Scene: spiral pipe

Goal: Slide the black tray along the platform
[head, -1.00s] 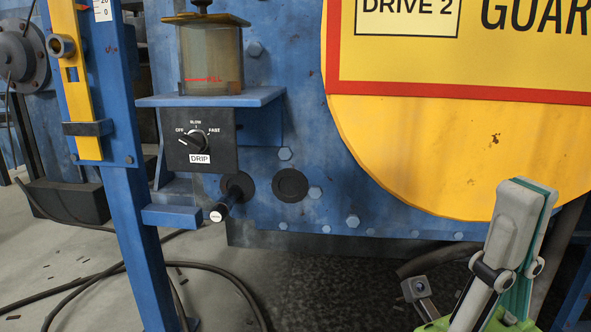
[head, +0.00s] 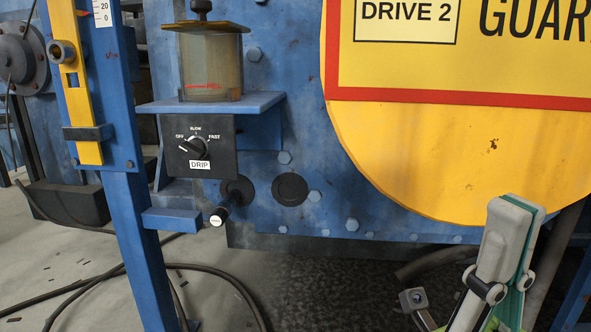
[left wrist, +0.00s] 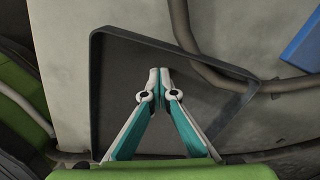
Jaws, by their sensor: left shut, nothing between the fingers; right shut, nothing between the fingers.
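The black tray (left wrist: 97,85) shows in the left wrist view as a shallow, dark, flat piece with a raised rim, lying on a pale grey surface. My left gripper (left wrist: 160,72) is shut and empty, with its fingertips in front of the tray's inside. I cannot tell whether they touch it. The gripper body hides the tray's near part. The tray does not show in the head view. My right gripper (head: 516,206) is shut and empty at the lower right of the head view, fingers pointing up. No platform can be made out for sure.
A dark hose (left wrist: 202,72) runs by the tray's far right edge; a blue piece (left wrist: 303,45) lies beyond. In the head view, a blue post (head: 140,240), a drip box (head: 222,160) and a yellow guard (head: 420,150) stand ahead. Hoses (head: 215,270) lie on the floor.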

